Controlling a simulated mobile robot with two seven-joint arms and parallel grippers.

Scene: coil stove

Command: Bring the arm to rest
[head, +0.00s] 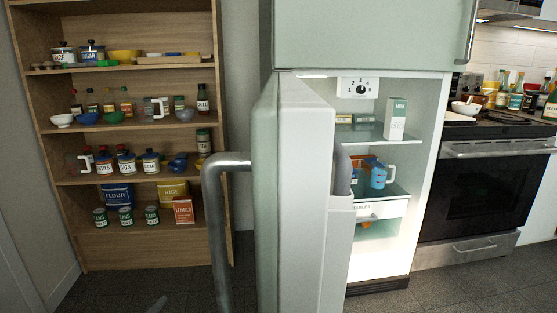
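Neither of my grippers can be made out in the head view. The fridge (398,258) stands in the middle with its lower door (300,200) open towards me. A curved grey metal handle (222,200) sticks out on the door's left side. The door hides part of the fridge's inside. A rounded grey shape (341,170) shows at the door's inner edge; I cannot tell what it is. A small dark shape at the bottom left edge of the view is too unclear to name.
A wooden shelf unit (150,262) with jars, cans, bowls and boxes stands at the left. Inside the fridge are a milk carton (395,118) and a blue jug (378,177). A coil stove (478,190) stands at the right. Dark floor (440,292) in front looks clear.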

